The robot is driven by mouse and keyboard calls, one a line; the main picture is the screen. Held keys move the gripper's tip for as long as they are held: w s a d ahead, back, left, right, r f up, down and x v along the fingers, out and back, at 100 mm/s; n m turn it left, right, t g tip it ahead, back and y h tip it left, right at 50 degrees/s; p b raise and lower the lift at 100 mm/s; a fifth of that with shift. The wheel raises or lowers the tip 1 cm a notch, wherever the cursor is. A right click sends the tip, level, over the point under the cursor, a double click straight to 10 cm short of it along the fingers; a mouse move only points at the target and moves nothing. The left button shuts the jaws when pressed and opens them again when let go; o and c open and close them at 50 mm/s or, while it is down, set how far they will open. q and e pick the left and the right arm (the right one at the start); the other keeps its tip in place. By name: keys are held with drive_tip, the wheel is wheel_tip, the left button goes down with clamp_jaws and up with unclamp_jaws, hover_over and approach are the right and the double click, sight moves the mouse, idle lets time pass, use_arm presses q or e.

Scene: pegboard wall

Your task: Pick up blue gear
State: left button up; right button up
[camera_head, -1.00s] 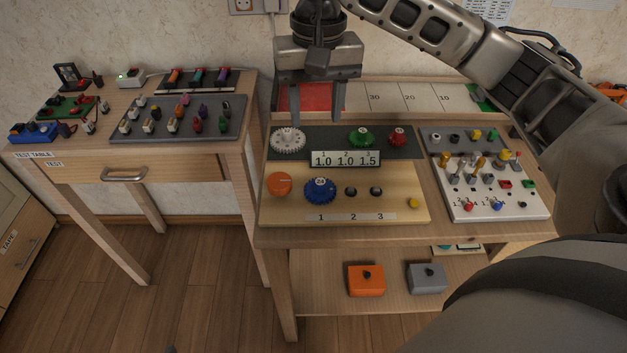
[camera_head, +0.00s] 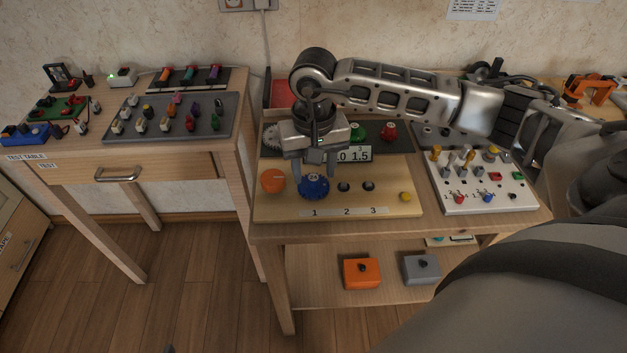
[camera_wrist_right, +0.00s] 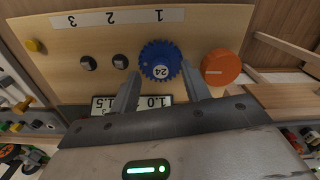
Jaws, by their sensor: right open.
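The blue gear (camera_head: 313,187), marked 24, sits on the wooden gear board (camera_head: 390,205) above the label 1. It also shows in the right wrist view (camera_wrist_right: 158,62), beside an orange disc (camera_wrist_right: 221,67). My right gripper (camera_head: 315,177) is open, pointing down just above the gear. In the right wrist view its two fingers (camera_wrist_right: 160,88) reach toward the gear, one to each side of its near edge. Nothing is between the fingers that I can see as gripped. My left gripper does not show.
On the board are two dark pegs (camera_head: 344,186) and a yellow knob (camera_head: 405,197). White, green (camera_head: 358,132) and red (camera_head: 389,131) gears stand behind. A white panel of small parts (camera_head: 490,196) lies at right. A second table (camera_head: 75,172) stands at left.

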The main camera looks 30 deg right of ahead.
drive_tip(key=shift+f, duration=0.7)
clamp_jaws()
drive_tip(key=shift+r, duration=0.2)
